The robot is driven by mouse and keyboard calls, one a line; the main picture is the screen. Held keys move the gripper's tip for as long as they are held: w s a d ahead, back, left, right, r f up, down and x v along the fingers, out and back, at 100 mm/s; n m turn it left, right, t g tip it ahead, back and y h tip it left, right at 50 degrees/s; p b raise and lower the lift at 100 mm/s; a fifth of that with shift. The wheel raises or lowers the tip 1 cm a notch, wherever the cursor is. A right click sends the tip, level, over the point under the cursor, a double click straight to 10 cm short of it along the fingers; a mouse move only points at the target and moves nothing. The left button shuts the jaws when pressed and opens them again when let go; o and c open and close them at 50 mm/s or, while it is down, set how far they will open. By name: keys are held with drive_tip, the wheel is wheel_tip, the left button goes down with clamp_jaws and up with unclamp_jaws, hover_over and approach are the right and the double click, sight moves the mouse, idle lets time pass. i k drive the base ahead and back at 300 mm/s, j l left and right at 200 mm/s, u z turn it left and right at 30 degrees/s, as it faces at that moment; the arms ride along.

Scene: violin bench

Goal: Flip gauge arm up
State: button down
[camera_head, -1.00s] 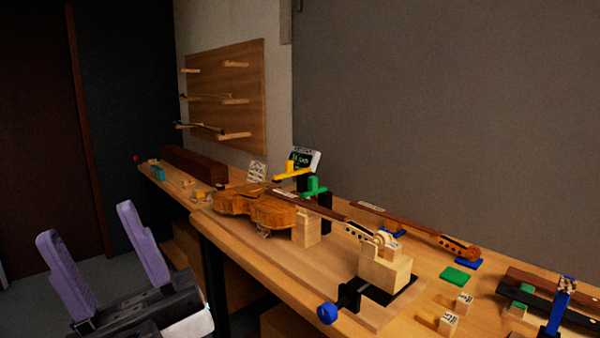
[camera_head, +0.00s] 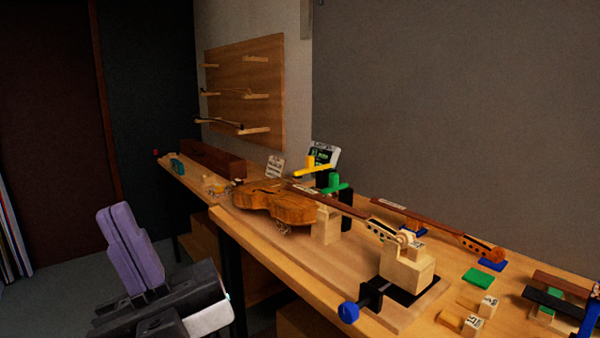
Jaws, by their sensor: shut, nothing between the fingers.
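A gauge stand with a small display (camera_head: 322,154) is at the back of the bench. A yellow arm (camera_head: 312,171) sticks out level to the left from it, with a yellow knob on top. A green arm (camera_head: 334,185) with an upright green knob sits just below it, near the violin's neck. I cannot tell which of the two is the gauge arm. The violin (camera_head: 272,204) lies on the bench below them. My gripper (camera_head: 117,211) has purple fingers, now together and empty. It is at the lower left, in front of the bench and well away from both arms.
The violin's scroll end rests on a wooden block (camera_head: 407,270) with a blue-knobbed clamp (camera_head: 348,312) in front. A green pad (camera_head: 485,276) and small labelled blocks (camera_head: 487,306) lie at right. A dark case (camera_head: 212,158) is at the back left. Open floor lies left of the bench.

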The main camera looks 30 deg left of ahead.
sight(309, 160)
drive_tip(key=i+j, duration=0.15)
drive_tip(key=j, duration=0.5)
drive_tip(key=i+j, duration=0.1)
drive_tip(key=j, duration=0.55)
drive_tip(key=i+j, duration=0.15)
drive_tip(key=j, duration=0.5)
drive_tip(key=i+j, duration=0.15)
drive_tip(key=j, duration=0.5)
drive_tip(key=i+j+z, duration=0.1)
drive_tip(key=j, duration=0.55)
drive_tip(key=i+j, duration=0.15)
drive_tip(key=j, duration=0.5)
drive_tip(key=i+j, duration=0.1)
drive_tip(key=j, duration=0.55)
drive_tip(key=i+j, duration=0.1)
drive_tip(key=j, duration=0.55)
